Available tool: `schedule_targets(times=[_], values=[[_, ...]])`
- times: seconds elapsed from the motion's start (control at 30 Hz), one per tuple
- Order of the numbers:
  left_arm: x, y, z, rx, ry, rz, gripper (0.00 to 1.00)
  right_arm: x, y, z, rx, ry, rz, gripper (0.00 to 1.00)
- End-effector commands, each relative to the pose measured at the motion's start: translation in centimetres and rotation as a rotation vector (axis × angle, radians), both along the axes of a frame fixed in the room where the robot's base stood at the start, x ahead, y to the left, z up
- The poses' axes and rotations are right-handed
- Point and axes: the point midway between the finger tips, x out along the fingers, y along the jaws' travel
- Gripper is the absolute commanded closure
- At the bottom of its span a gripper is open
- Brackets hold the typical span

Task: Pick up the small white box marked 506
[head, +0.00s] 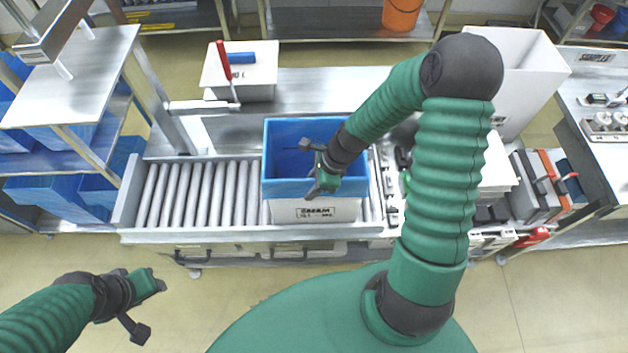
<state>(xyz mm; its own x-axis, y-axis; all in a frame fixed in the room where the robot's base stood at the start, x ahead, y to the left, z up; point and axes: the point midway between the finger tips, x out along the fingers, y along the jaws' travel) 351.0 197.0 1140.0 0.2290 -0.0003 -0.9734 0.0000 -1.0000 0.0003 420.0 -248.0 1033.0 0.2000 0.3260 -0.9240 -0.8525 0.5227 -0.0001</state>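I cannot read the marking 506 on anything here. A white box (315,211) with a blurred dark printed label stands on the roller conveyor, with a blue open bin (277,188) set on or in its top. My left gripper (150,305) is over the floor at lower left, fingers spread and empty.
The roller conveyor (190,195) runs left of the blue bin, its rollers bare. A tall white bin (528,75) stands at the right behind my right arm. Blue bins (60,197) fill a rack at left. An orange bucket (401,14) is at the back.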

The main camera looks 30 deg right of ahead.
Motion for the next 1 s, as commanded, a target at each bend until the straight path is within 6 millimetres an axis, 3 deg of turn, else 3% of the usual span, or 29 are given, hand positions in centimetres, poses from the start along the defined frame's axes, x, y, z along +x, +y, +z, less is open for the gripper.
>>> schedule_targets(times=[0.13,0.4,1.0], values=[[0.01,0.0,0.0,0.0,0.0,0.0,0.59,0.02,0.0,-0.01,0.0,0.0,0.0,0.7],[0.01,0.0,0.0,0.0,0.0,0.0,0.59,0.0,0.0,0.02,0.0,0.0,0.0,1.0],[0.01,0.0,0.01,0.0,0.0,0.0,0.59,0.02,-0.01,0.04,0.0,-0.001,0.0,1.0]])
